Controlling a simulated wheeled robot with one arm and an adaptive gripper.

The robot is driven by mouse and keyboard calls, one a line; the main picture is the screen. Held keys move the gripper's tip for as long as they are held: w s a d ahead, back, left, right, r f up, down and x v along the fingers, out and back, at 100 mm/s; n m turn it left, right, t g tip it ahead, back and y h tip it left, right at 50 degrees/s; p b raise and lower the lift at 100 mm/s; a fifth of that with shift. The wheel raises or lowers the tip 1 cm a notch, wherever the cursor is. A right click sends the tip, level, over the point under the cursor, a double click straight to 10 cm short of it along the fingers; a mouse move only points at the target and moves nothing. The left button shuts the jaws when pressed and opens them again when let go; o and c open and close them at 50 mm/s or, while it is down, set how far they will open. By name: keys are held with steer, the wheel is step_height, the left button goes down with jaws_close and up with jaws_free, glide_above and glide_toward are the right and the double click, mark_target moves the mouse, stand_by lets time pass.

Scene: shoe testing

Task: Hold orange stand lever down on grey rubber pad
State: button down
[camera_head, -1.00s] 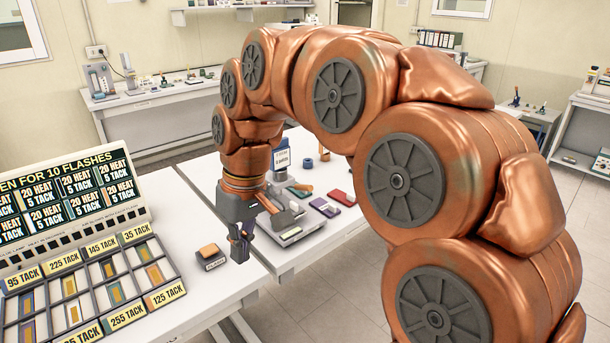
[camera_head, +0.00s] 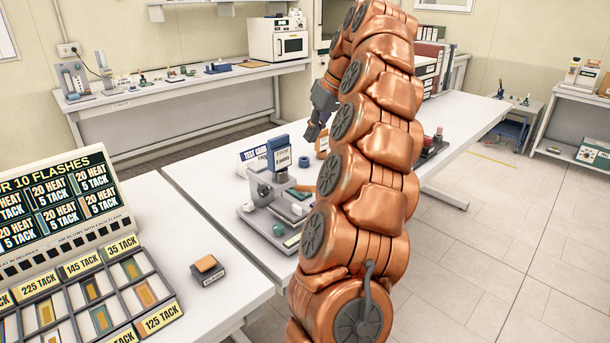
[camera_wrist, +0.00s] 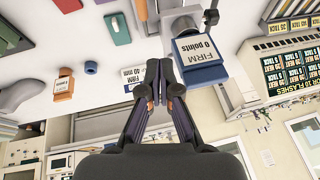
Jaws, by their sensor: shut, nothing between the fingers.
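A grey test stand (camera_head: 268,190) with a blue display head (camera_head: 283,153) stands on the white table in the head view. A short orange bar (camera_head: 303,188), which looks like the lever, shows at its right side; I cannot tell whether it is raised or pressed down. I cannot pick out the grey rubber pad for certain. My gripper (camera_head: 312,133) is above and behind the stand, apart from it. In the wrist view my gripper (camera_wrist: 159,65) has its fingers together and empty, with the blue display (camera_wrist: 201,52), reading "FIRM 0 points", to their right.
A small orange-topped block (camera_head: 208,270) sits on the nearer table beside the sample rack (camera_head: 90,300). My arm hides the right part of the table.

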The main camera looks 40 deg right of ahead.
steer(key=d, duration=0.3)
steer(key=shift+s+f, duration=0.15)
steer(key=shift+s, duration=0.05)
steer(key=shift+s+f+p+x, duration=0.15)
steer(key=shift+s+p+x, duration=0.3)
steer(key=shift+x, duration=1.65)
steer(key=shift+s+f+p+x, duration=0.2)
steer(key=shift+s+p+x, duration=0.2)
steer(key=shift+x, duration=1.75)
steer(key=shift+s+f+p+x, duration=0.15)
steer(key=shift+s+p+x, duration=0.3)
steer(key=shift+x, duration=1.65)
steer(key=shift+f, duration=0.15)
